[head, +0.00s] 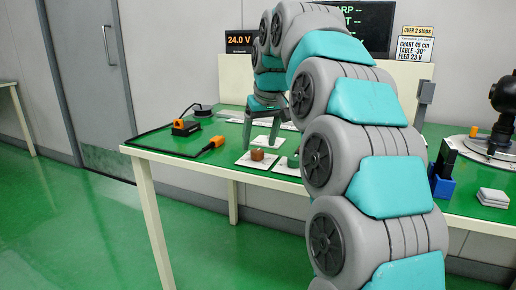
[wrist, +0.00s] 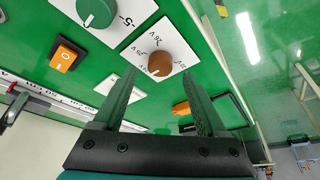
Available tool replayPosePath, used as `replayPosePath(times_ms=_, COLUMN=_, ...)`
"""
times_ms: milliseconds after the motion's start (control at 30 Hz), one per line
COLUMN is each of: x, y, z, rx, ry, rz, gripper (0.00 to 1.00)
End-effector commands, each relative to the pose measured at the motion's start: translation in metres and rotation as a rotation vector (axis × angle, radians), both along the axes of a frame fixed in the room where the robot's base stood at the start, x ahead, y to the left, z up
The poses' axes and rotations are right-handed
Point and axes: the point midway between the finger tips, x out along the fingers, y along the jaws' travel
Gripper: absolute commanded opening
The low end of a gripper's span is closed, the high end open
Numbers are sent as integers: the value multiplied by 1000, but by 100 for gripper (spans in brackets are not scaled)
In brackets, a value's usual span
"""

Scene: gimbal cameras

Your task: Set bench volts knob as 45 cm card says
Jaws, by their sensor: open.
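The volts knob is the brown knob (head: 257,155) on a white plate on the green bench. In the wrist view this knob (wrist: 160,64) shows a white plate marked around 26 V, 24 V and 22 V. The card (head: 414,49) on the back panel reads CHART 45 cm, TABLE -30°, FEED 23 V. The display (head: 239,41) reads 24.0 V. My gripper (head: 259,146) is open and points down over the brown knob. In the wrist view the knob appears between and beyond the fingertips (wrist: 160,74); I see no contact.
A green knob (wrist: 97,12) and an orange switch (wrist: 66,55) lie beside the volts plate. An orange-and-black device (head: 186,127) and an orange connector (head: 213,143) lie at the bench's left. A black round-based device (head: 491,148) and a blue block (head: 441,186) stand right.

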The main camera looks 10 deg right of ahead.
Motion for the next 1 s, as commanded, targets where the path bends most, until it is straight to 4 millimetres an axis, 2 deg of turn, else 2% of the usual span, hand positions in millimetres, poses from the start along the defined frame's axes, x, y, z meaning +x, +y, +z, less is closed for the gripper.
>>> replayPosePath(times_ms=200, x=8, y=2, z=-23, rx=0, ry=2, rz=0, gripper=74)
replayPosePath(times_ms=600, x=11, y=2, z=-29, rx=0, ry=1, rz=0, gripper=74)
replayPosePath(times_ms=1000, x=11, y=2, z=-29, rx=1, ry=1, rz=0, gripper=29)
